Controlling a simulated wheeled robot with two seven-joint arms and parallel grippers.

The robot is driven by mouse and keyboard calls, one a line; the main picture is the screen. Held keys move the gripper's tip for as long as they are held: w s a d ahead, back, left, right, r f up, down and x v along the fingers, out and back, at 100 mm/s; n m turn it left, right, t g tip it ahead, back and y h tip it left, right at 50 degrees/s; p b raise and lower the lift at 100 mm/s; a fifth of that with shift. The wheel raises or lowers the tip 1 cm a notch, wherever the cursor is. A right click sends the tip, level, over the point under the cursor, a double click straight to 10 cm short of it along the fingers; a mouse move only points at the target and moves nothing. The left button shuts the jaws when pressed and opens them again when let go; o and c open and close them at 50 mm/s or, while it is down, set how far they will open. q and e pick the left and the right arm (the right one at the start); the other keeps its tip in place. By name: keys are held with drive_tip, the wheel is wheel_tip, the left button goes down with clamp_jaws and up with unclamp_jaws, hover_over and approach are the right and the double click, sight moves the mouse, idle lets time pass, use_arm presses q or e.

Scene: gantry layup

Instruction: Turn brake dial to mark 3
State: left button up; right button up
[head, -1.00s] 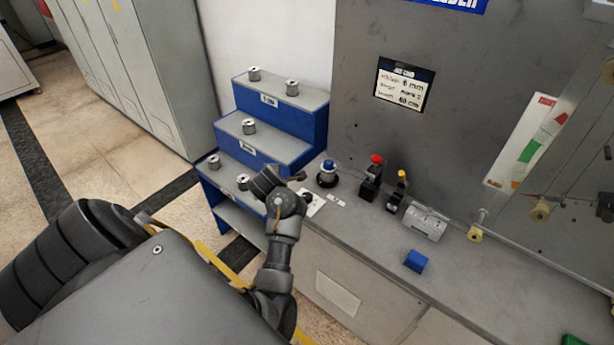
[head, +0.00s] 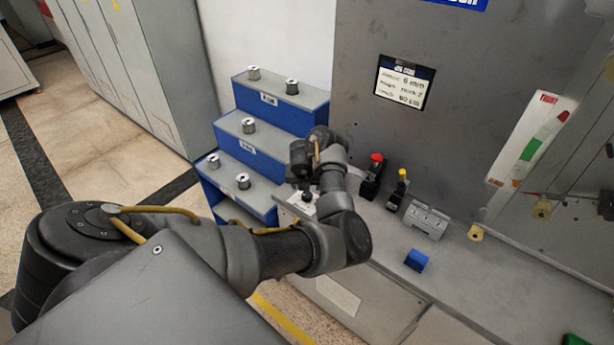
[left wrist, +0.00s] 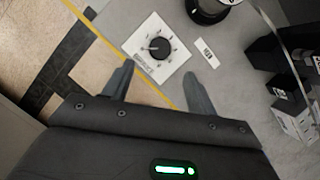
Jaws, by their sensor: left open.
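The brake dial (left wrist: 158,47) is a black knob on a white square plate with marks around it. In the left wrist view it lies just beyond and between my fingertips, and the knob's pointer is too small to read. My left gripper (left wrist: 160,78) is open and empty, its two fingers apart. In the head view the dial's white plate (head: 298,205) shows partly beneath my left gripper (head: 305,188), which hangs above it. My right gripper is not in view.
A blue stepped rack (head: 285,147) with several metal spools stands left of the grey bench (head: 470,270). Red-topped (head: 372,178) and yellow-topped (head: 398,190) devices stand to the right. A blue block (head: 416,260) lies on the bench. A small label (left wrist: 204,53) lies beside the dial.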

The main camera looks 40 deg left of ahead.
sight(307, 195)
use_arm(q)
drive_tip(key=x, duration=0.9)
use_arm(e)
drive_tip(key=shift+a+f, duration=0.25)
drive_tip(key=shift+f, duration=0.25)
use_arm(q)
drive_tip(key=shift+c, duration=0.3)
drive_tip(key=c, duration=0.9)
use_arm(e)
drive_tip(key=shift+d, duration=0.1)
